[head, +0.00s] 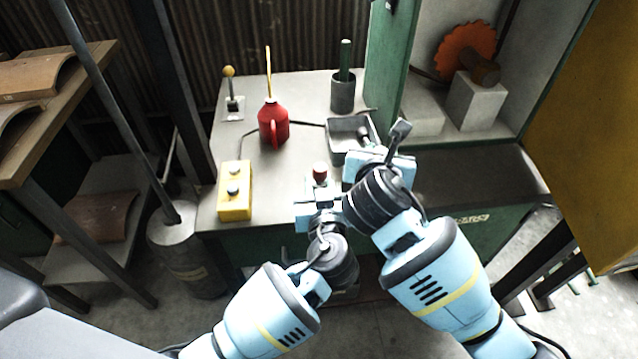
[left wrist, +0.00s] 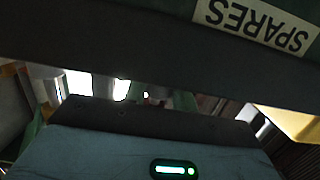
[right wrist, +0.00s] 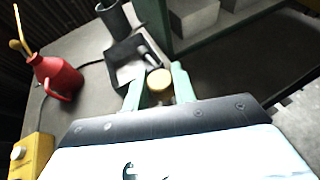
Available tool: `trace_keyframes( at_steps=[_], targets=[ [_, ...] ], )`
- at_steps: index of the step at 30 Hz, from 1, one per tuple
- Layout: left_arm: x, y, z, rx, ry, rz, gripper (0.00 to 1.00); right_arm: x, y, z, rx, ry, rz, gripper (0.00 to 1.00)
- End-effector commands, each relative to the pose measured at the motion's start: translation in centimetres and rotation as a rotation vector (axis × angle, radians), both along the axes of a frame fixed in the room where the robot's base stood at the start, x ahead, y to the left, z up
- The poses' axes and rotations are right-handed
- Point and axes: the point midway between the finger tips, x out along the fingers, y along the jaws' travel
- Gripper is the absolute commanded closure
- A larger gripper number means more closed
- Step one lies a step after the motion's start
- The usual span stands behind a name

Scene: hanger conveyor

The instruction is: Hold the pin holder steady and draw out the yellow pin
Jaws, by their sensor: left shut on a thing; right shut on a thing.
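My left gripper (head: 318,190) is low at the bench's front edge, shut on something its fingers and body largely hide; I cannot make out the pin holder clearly. A red knob (head: 320,172) stands just beyond its fingers. My right gripper (head: 352,167) is close to its right, over the bench's front part. In the right wrist view, a round, tan-yellow end (right wrist: 159,80) sits between its two pale green fingers, which are shut on it. This looks like the yellow pin; its lower part is hidden. The left wrist view is dark and shows no clear held thing.
A yellow two-button box (head: 235,190), a red oil can (head: 273,125), a yellow-knobbed lever (head: 229,85), a grey tray (head: 337,150) and a dark cup (head: 343,95) stand on the bench. A green post (head: 390,60) rises behind. A SPARES label (left wrist: 255,24) marks the front.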

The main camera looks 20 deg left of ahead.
Motion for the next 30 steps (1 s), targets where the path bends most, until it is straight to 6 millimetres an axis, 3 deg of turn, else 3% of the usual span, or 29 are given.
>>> trace_keyframes(
  at_steps=[30],
  targets=[
    [0.0,0.0,0.0,0.001,0.001,0.0,0.97,0.0,-0.1,3.5,0.001,-0.001,0.0,0.96]
  ],
)
